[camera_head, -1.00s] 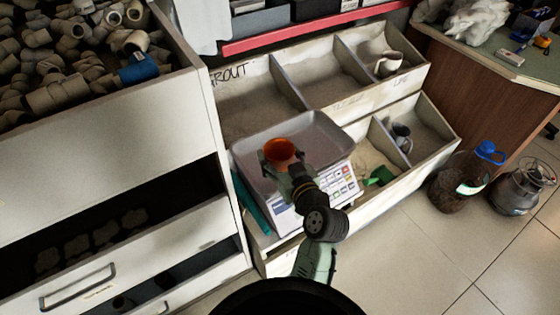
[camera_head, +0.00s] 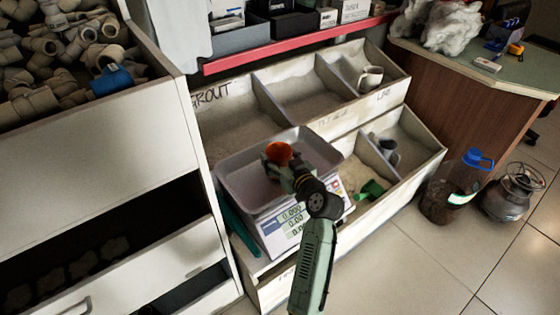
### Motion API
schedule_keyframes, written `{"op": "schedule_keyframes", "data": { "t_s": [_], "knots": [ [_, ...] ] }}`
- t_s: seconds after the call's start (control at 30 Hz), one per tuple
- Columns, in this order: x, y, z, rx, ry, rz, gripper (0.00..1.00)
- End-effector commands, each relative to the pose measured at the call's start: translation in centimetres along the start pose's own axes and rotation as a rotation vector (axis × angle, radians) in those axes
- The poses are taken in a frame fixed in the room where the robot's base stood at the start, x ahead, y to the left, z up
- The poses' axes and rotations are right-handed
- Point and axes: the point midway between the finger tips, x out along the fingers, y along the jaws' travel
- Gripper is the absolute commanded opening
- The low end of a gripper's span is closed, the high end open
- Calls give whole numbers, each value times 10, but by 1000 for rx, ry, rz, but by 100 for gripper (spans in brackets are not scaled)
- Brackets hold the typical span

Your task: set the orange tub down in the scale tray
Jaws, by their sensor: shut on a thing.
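The orange tub (camera_head: 279,152) is a small open-topped cup, held upright. My gripper (camera_head: 272,160) is shut on it, with the arm reaching up from the bottom of the picture. The scale tray (camera_head: 240,166) is a shallow grey metal pan on top of a white scale (camera_head: 294,222) with keys and a display. The tub appears over the middle of the tray. I cannot tell whether its base touches the tray, as my gripper hides the lower part. The display seems to read zeros.
Sloped white bins (camera_head: 310,90) stand behind and right of the scale, holding a white mug (camera_head: 371,78) and a green scoop (camera_head: 370,190). A white cabinet (camera_head: 90,170) with pipe fittings stands close on the left. A blue-capped jug (camera_head: 457,186) and a metal canister (camera_head: 514,192) stand on the floor right.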

Motion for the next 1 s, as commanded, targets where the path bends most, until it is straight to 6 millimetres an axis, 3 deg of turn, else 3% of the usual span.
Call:
{"op": "schedule_keyframes", "data": {
  "t_s": [0.47,0.5,0.8,1.0],
  "knots": [
    [7,4,11,-1,0,0,42],
    [7,4,11,-1,0,0,64],
    [7,4,10,-1,0,0,83],
    [7,4,10,-1,0,0,83]
  ]
}}
